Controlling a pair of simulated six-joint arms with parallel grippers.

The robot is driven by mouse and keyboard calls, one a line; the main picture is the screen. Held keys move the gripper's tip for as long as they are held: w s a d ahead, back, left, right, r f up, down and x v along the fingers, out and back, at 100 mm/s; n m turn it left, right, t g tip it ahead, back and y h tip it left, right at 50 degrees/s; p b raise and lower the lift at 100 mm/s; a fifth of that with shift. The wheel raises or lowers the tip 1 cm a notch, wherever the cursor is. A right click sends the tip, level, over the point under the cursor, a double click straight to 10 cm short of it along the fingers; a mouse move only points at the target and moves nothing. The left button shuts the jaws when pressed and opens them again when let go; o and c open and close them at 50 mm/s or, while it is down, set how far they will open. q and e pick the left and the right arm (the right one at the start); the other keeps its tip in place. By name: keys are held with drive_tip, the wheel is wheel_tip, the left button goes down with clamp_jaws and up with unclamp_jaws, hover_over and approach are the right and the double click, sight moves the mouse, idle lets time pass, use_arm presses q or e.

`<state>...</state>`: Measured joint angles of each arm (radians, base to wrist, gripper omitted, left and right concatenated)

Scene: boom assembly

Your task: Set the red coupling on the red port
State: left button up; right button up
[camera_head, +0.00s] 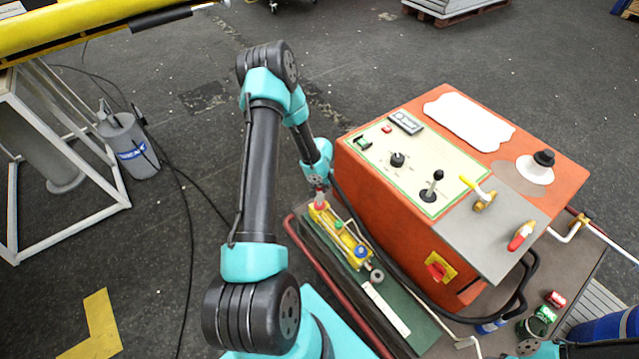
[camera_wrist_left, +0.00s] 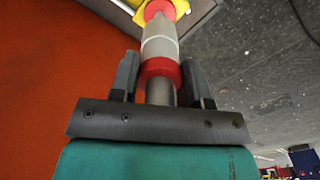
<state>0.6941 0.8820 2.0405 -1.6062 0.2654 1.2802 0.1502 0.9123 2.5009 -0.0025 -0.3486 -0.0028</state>
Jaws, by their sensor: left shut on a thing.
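The coupling's far end lines up with the red port (camera_wrist_left: 159,8) on the yellow block (camera_wrist_left: 177,5). They seem to meet, but I cannot tell how fully it is seated. In the head view red (camera_head: 321,199) shows just below the gripper. My right gripper is not in view.
The orange machine (camera_head: 400,230) with its control panel stands right of the block. A green mat (camera_head: 385,285) lies under the block. Red and green couplings (camera_head: 545,313) stand at the lower right near a blue drum (camera_head: 610,328). Black hoses curve along the machine's base.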

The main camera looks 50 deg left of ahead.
sight(319, 193)
use_arm(q)
drive_tip(key=shift+f, duration=1.7)
drive_tip(key=shift+f, duration=0.55)
idle(0.3)
drive_tip(key=o, duration=0.9)
drive_tip(key=shift+c, duration=0.2)
drive_tip(key=shift+r, duration=0.1)
drive_tip(key=shift+r, duration=5.35)
